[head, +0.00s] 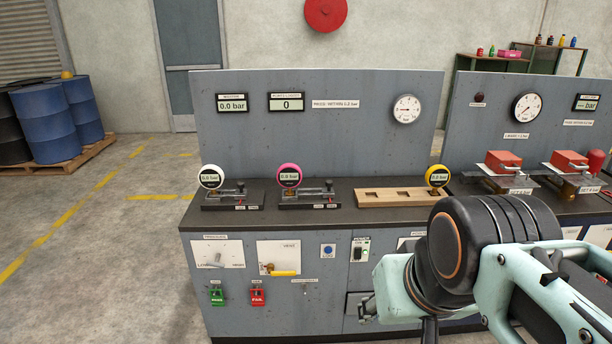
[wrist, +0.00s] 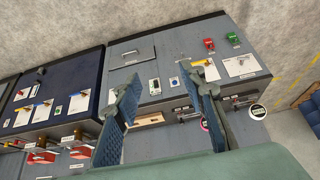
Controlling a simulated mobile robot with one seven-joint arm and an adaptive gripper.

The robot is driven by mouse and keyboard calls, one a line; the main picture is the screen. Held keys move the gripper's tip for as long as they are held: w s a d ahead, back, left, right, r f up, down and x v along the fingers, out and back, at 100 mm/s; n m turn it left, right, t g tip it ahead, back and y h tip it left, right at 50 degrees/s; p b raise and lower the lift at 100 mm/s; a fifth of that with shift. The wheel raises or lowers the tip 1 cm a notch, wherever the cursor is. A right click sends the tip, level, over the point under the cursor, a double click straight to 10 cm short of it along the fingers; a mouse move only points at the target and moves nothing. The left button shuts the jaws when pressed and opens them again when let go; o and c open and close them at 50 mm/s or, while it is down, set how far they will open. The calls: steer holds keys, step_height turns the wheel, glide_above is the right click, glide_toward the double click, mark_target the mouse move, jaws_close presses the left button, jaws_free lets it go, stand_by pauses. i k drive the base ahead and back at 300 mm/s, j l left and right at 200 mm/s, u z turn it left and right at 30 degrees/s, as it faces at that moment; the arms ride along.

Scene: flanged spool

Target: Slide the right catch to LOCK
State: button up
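The right catch (head: 329,187) is a small metal slide on a dark base, just right of a pink gauge (head: 289,176) reading 0.0 bar. Small labels on the base front are too small to read, so I cannot tell its setting. A similar left catch (head: 240,189) stands beside a white gauge (head: 210,177). In the wrist view the pink gauge (wrist: 204,126) and its base are partly hidden behind one finger. My gripper (wrist: 165,105) is open and empty, its fingers wide apart. In the head view it hangs in front of the bench, right of the catch and clear of it.
A wooden tray (head: 385,198) with a yellow gauge (head: 438,176) lies right of the catch on the dark bench top (head: 330,217). The upright back panel (head: 250,130) rises behind. Red-topped devices (head: 504,162) stand on the bench to the right. Levers and switches line the front.

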mark_target(328, 193)
steer(key=i+l+u, duration=0.35)
steer(key=i+l, duration=1.55)
